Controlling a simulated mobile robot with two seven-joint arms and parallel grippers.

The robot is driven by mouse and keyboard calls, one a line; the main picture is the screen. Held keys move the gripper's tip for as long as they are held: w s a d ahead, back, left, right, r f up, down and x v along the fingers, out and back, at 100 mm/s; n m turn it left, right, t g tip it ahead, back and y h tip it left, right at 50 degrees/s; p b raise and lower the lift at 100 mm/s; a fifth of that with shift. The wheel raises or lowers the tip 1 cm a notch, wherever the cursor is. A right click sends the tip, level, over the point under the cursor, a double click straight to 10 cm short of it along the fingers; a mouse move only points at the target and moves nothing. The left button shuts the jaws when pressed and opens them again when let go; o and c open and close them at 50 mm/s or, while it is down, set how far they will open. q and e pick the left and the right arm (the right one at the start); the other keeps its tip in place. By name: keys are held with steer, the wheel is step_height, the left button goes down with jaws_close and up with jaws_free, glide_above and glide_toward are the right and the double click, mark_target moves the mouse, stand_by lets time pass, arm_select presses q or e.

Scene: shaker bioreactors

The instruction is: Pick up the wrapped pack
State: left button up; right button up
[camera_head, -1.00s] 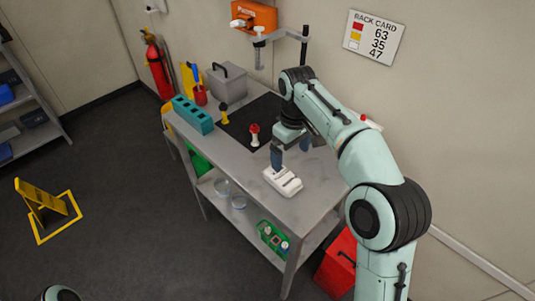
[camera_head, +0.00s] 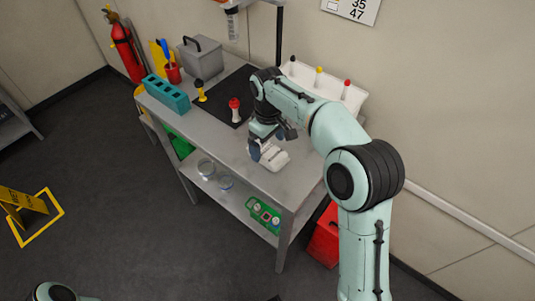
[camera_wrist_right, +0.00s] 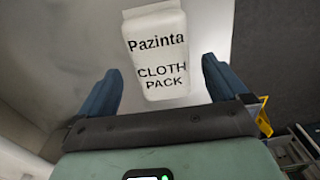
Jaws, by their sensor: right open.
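The wrapped pack is a white packet lettered "Pazinta CLOTH PACK" (camera_wrist_right: 160,75). In the head view the pack (camera_head: 275,160) lies on the grey table top near its front right part, partly hidden by my right gripper (camera_head: 268,147). That gripper is open, its blue fingers at the pack's far side. In the wrist view the pack lies ahead of and partly between the open fingers (camera_wrist_right: 162,85), with a gap on both sides. Nothing is held. My left gripper is out of view.
On the table (camera_head: 225,152) are a teal block rack (camera_head: 166,93), a red-capped item (camera_head: 234,108), a yellow one (camera_head: 200,90), a grey box (camera_head: 202,60) and a white tray (camera_head: 335,88) behind my arm. A red bin (camera_head: 324,240) stands below right.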

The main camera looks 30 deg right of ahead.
mark_target(268, 149)
steer(key=shift+a+f, duration=0.1)
steer(key=shift+f, duration=1.45)
steer(key=c, duration=1)
